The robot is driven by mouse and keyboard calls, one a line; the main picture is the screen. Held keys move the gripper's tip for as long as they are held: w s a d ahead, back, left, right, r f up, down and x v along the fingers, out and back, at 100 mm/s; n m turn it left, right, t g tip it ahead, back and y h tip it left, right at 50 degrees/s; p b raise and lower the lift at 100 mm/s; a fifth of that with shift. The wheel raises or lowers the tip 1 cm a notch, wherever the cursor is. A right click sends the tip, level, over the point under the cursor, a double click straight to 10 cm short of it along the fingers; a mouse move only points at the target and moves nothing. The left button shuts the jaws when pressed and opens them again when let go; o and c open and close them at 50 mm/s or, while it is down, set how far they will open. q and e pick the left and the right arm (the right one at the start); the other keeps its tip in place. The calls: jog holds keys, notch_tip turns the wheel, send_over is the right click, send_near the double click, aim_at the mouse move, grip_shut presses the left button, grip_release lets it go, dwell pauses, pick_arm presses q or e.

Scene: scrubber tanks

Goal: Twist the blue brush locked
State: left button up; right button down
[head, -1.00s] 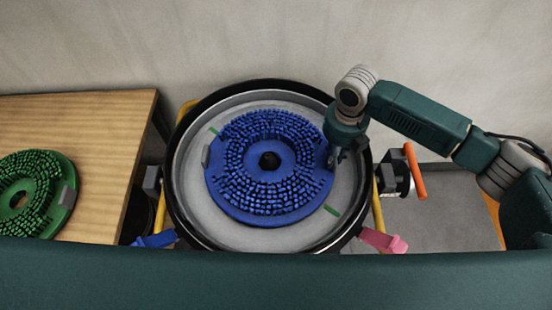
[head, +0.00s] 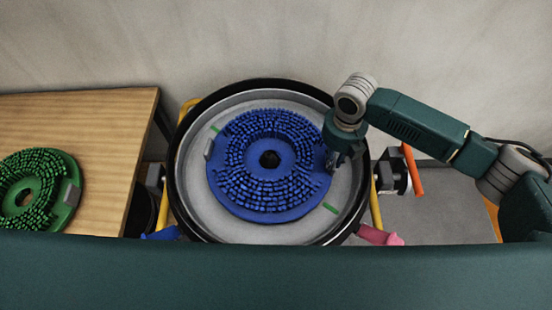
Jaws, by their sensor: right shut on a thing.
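The blue brush (head: 268,204) is a round disc with rings of bristles and a dark centre hole. It lies bristles up in the round grey pan (head: 188,187) with a black rim. A grey tab (head: 209,149) stands at the brush's left edge. Two green marks show on the pan floor, one at upper left (head: 216,129) and one at lower right (head: 331,208). My right gripper (head: 334,164) reaches down at the brush's right edge and is shut there; its fingertips are partly hidden, likely on the brush's right-hand tab. My left gripper is not in view.
A wooden table (head: 100,130) at left holds a green brush (head: 38,190) with a grey tab. An orange handle (head: 413,170) stands right of the pan. Pink (head: 380,236) and blue (head: 161,233) levers sit below it. A wall closes off the back.

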aim_at(326, 186)
jog(key=shift+s+a+m+p, duration=0.1)
jog(key=shift+s+m+p, duration=0.6)
jog(key=shift+s+p, duration=0.55)
jog(key=shift+s+a+p, duration=0.1)
jog(key=shift+s+p, duration=0.05)
jog(key=shift+p, duration=0.15)
jog(key=shift+s+a+m+p, duration=0.15)
jog(key=shift+s+m+p, duration=0.3)
jog(key=shift+p, duration=0.1)
jog(key=shift+s+a+m+p, duration=0.25)
jog(key=shift+s+m+p, duration=0.2)
jog(key=shift+s+p, duration=0.35)
jog(key=shift+s+a, duration=0.1)
jog(key=shift+s, duration=0.05)
jog(key=shift+f, duration=0.1)
jog(key=shift+s+a+p, duration=0.1)
jog(key=shift+s+p, duration=0.05)
jog(key=shift+p, duration=0.2)
